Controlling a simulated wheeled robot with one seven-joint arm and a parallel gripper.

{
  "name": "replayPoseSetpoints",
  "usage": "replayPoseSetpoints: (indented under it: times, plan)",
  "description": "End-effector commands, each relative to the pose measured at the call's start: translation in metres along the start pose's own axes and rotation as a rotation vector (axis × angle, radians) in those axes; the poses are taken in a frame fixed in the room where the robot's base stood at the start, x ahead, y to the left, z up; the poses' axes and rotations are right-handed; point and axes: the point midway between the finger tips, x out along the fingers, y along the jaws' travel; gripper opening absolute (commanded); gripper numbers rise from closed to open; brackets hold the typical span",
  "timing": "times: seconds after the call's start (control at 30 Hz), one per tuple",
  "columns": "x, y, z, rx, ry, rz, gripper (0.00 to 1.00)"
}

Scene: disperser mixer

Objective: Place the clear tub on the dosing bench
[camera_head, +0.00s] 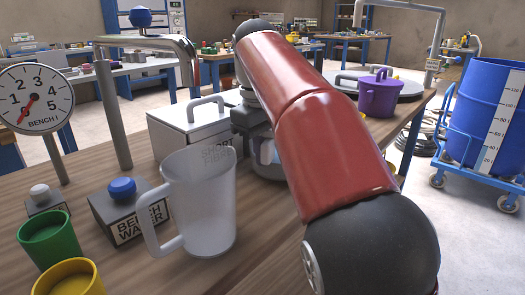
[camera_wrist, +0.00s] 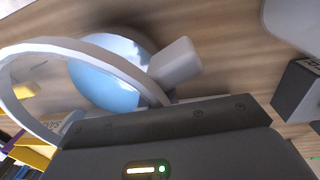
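The clear tub (camera_head: 268,152) seems to stand on the wooden bench (camera_head: 150,268), mostly hidden behind my arm in the head view. In the wrist view the tub (camera_wrist: 105,75) shows a pale blue inside and a white arched handle (camera_wrist: 75,46). My gripper (camera_head: 252,118) is above the tub, largely covered by my red arm. In the wrist view a pale grey block, perhaps a finger of my gripper (camera_wrist: 174,62), overlaps the tub's rim near one end of the handle. Whether the fingers are closed on the handle cannot be seen. Which bench is the dosing bench is not marked.
A large translucent jug (camera_head: 205,205) stands in front, beside the BENCH WATER button box (camera_head: 125,215). Green (camera_head: 48,238) and yellow (camera_head: 70,278) cups are at the front left. A white box (camera_head: 188,128) and a purple tub (camera_head: 379,95) stand farther back. A blue drum (camera_head: 488,115) stands right.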

Motion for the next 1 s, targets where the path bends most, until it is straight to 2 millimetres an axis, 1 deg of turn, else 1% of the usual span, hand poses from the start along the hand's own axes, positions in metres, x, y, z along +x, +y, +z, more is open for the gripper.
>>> replayPoseSetpoints:
  times: [0.67,0.7,0.87,1.0]
  plan:
    - [0.011,-0.001,0.001,0.001,0.002,0.001,0.00]
    - [0.010,0.000,0.001,0.001,0.002,0.001,0.06]
    - [0.010,-0.001,0.000,0.001,0.001,0.001,0.27]
    - [0.011,-0.001,0.000,0.000,0.001,0.000,0.28]
